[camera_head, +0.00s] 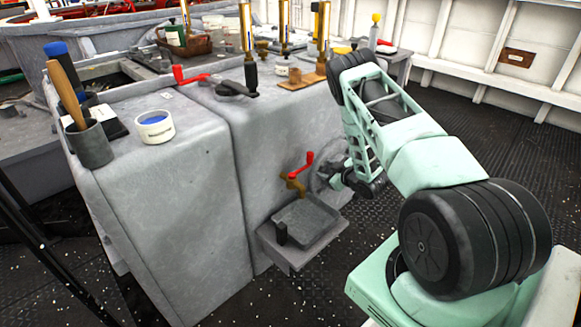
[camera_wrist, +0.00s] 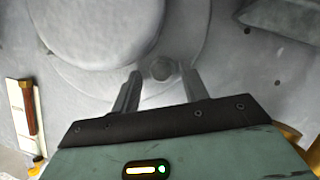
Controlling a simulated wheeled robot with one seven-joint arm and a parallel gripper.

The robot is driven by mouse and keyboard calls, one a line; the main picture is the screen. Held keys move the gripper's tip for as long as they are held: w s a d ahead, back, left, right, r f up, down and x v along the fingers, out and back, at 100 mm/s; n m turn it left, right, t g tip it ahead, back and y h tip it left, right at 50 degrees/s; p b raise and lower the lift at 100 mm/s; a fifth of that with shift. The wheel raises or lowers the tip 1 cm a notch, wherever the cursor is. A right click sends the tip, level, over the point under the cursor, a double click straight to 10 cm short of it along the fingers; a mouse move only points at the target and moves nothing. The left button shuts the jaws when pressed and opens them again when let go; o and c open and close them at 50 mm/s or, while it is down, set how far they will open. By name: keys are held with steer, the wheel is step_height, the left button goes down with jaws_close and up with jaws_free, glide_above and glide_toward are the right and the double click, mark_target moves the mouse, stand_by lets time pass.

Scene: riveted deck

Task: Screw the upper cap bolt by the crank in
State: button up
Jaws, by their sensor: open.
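The cap (camera_wrist: 100,25) is a round grey dome on a flat flange, large at the top left of the wrist view. A small dark round bolt head (camera_wrist: 161,68) sits at the flange's edge. My gripper (camera_wrist: 160,76) is open, with one finger on each side of the bolt head; I see gaps beside it. In the head view, my gripper (camera_head: 343,181) is at the side of the grey block, next to the round cap (camera_head: 323,174), which my arm partly hides. The crank (camera_head: 297,175) has a red handle and brass arm and stands left of the cap. The bolt cannot be made out there.
A grey tray (camera_head: 320,222) on a ledge juts out below the crank. The block's top (camera_head: 205,100) carries a cup of tools (camera_head: 91,146), a white tub (camera_head: 155,130) and brass cylinders (camera_head: 323,35). Dark open floor (camera_head: 470,130) lies to the right.

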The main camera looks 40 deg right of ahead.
steer(key=n+b, duration=0.1)
steer(key=f+n+h+b, duration=0.1)
steer(key=b, duration=0.1)
steer(key=shift+a+n+h, duration=0.3)
steer(key=shift+n, duration=0.1)
steer(key=shift+s+r+t, duration=0.2)
steer(key=shift+r+t, duration=0.1)
steer(key=p+v, duration=0.5)
steer(key=v, duration=1.2)
steer(key=w+a+r+m+g, duration=0.3)
steer(key=w+a+r+g, duration=0.3)
steer(key=w, duration=0.4)
steer(key=a+r+m+g+y, duration=0.1)
steer(key=a+r, duration=0.3)
steer(key=a, duration=0.3)
steer(key=s+a+r+m+g+y, duration=0.1)
steer(key=a+r, duration=0.4)
steer(key=a, duration=0.2)
steer(key=shift+s+r+g+b, duration=0.3)
